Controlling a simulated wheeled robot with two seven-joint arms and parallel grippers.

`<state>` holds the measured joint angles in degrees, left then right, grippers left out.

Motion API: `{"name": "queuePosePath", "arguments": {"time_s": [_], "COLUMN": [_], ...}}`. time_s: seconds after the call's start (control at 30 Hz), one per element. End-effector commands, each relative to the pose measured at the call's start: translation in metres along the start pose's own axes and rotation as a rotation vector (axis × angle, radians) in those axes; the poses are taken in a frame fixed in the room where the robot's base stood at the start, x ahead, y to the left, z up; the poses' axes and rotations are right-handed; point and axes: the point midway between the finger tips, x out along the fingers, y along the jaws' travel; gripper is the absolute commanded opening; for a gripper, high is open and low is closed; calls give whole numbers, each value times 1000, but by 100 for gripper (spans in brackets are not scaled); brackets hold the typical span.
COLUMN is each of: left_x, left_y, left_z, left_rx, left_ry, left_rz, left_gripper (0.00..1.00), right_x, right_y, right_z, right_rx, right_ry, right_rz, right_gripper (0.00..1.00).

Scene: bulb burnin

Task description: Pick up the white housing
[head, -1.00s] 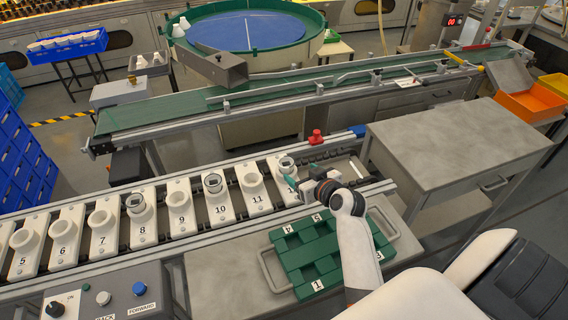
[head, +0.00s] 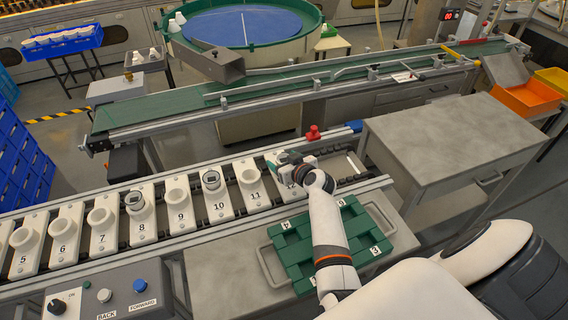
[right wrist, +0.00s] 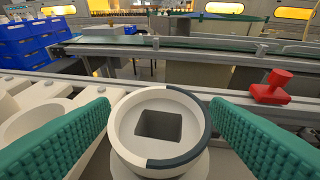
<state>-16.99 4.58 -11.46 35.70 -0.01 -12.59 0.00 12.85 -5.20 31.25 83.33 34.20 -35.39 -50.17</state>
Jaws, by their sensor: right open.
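The white housing (right wrist: 126,135) is a round white cup with a square dark opening and a dark grey band on part of its rim. In the right wrist view it sits between the two green finger pads of my right gripper (right wrist: 158,138), which is open, with a pad on each side. In the head view my right gripper (head: 284,160) is over the carrier numbered 12 and hides most of the housing there. My left gripper is not in view.
A row of numbered white carriers (head: 181,220) runs left along the rail, some with similar housings. A red knob (head: 313,132) stands just behind the gripper; the right wrist view shows it too (right wrist: 271,88). A green tray (head: 345,220) lies in front. The grey cabinet top (head: 450,130) is clear.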

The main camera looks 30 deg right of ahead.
Motion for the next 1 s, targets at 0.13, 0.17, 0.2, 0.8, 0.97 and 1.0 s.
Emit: {"name": "queuePosePath", "arguments": {"time_s": [0.13,0.17,0.2,0.8,0.97,1.0], "left_x": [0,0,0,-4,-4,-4], "left_y": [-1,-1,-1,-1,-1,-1], "left_z": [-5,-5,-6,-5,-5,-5], "left_rx": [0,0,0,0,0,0], "left_ry": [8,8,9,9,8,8], "left_rz": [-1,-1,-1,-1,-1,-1], "left_gripper": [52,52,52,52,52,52], "right_x": [0,0,0,-12,-24,-27], "right_y": [0,0,0,0,0,0], "right_z": [0,0,0,28,59,65], "right_rx": [0,0,0,-4,-4,-4], "right_ry": [0,0,0,-4,-5,-4], "right_rz": [0,0,0,-1,0,0], "right_gripper": [60,55,48,25,25,25]}}
